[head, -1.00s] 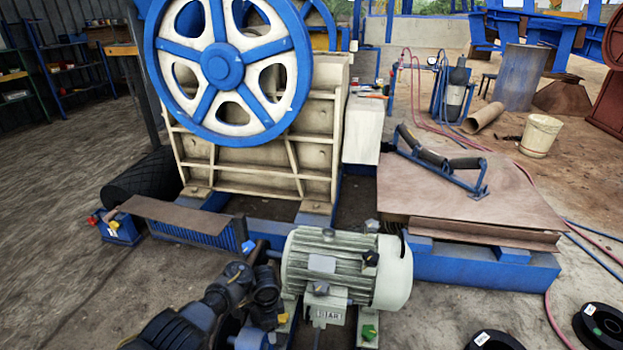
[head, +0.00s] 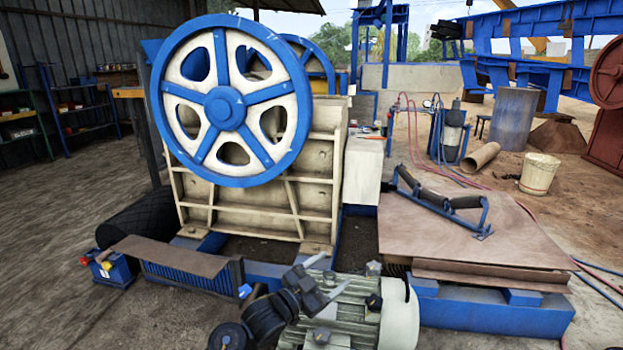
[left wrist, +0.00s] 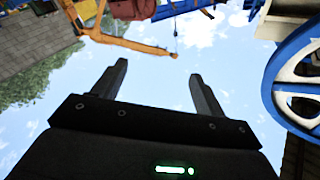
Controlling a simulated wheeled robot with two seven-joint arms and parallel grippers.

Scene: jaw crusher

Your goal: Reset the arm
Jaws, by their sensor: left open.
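My left gripper (head: 332,274) shows at the bottom middle of the head view, with its arm coming in from below and left. Its fingers stand apart with nothing between them. The left wrist view shows the same two dark fingers (left wrist: 158,72) spread against open sky. In the head view the gripper overlaps the upper left of the grey-green motor (head: 375,308); I cannot tell how far above it the gripper is. My right gripper is not in view.
The jaw crusher (head: 255,205) with its blue-and-white flywheel (head: 225,107) stands behind the motor. A brown plate stack (head: 500,245) bearing a roller bracket (head: 440,200) lies to the right. A blue battery-like box (head: 113,268) sits at left. Open ground lies at far left.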

